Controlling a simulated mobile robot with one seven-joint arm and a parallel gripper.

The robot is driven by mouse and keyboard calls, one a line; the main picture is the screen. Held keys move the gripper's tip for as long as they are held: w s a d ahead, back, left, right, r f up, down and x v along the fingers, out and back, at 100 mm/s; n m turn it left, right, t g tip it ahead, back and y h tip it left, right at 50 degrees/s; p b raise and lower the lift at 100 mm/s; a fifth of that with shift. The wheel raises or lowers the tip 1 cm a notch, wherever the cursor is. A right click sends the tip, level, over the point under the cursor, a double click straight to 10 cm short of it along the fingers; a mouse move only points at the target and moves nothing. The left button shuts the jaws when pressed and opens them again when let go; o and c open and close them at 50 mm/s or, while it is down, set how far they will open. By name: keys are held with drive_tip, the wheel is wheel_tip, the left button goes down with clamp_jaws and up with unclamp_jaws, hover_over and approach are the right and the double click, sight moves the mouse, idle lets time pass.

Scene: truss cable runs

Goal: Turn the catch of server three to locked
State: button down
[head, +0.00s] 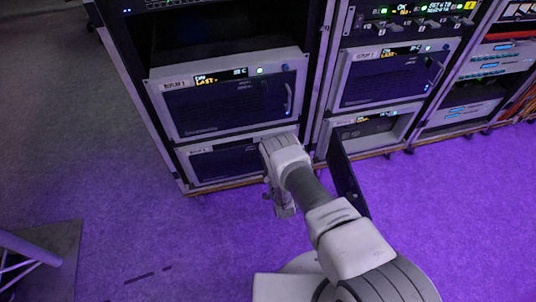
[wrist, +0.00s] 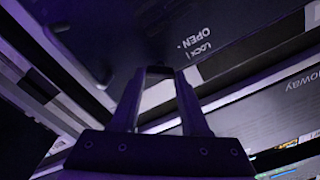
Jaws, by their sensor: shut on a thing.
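In the wrist view my gripper (wrist: 160,74) reaches to a dark panel, its fingertips closed on a small dark catch (wrist: 160,69). The catch is mostly hidden between the fingers, so its angle is unclear. White lettering reading LOCK and OPEN (wrist: 196,41) is on the panel just right of the fingertips. In the head view my arm reaches down to the lower server (head: 225,162) in the left rack, and hides its right end. The fingertips do not show clearly there. I cannot read this server's number.
A larger server (head: 230,106) with a lit display sits just above. In the middle rack, a dark door (head: 346,178) stands open beside my arm, near a lower unit (head: 375,127). The purple floor (head: 150,235) in front is mostly clear; a truss base (head: 45,262) stands at left.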

drive_tip(key=m+b, duration=0.1)
drive_tip(key=m, duration=0.9)
drive_tip(key=shift+w+f, duration=0.1)
drive_tip(key=shift+m, duration=0.4)
drive_tip(key=shift+c, duration=2)
unclamp_jaws()
drive_tip(key=shift+s+d, duration=0.1)
drive_tip(key=shift+s, duration=0.2)
